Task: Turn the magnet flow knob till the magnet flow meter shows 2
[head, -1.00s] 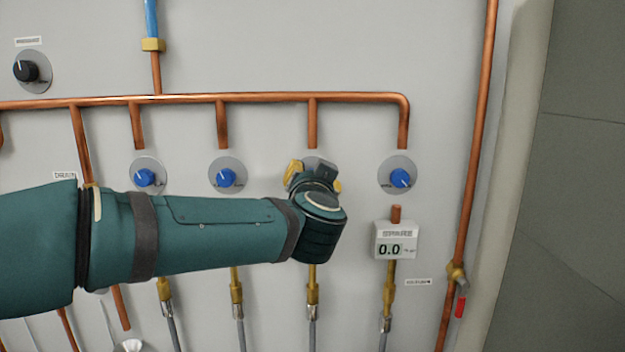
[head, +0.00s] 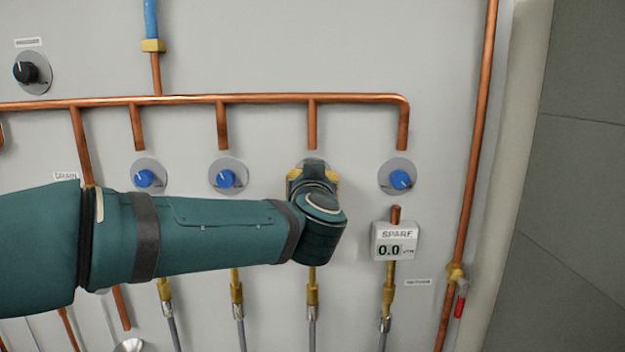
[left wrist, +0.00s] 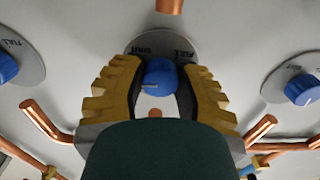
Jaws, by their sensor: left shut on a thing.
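In the left wrist view a blue knob (left wrist: 160,78) sits on a round grey plate (left wrist: 185,48) with markings that I cannot fully read. The yellow fingers of my left gripper (left wrist: 157,88) are closed around both sides of this knob. In the head view my left gripper (head: 314,182) covers the third blue knob position from the left in the row, so the knob itself is hidden there. My left forearm and wrist hide the area below it, and no magnet flow meter or its reading shows. My right gripper is not in view.
Two blue knobs (head: 144,178) (head: 228,178) stand to the left and one (head: 400,179) to the right. The SPARE meter (head: 396,241) reads 0.0. A copper pipe (head: 260,98) runs above the row, with short branches down. A black knob (head: 26,72) is at upper left.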

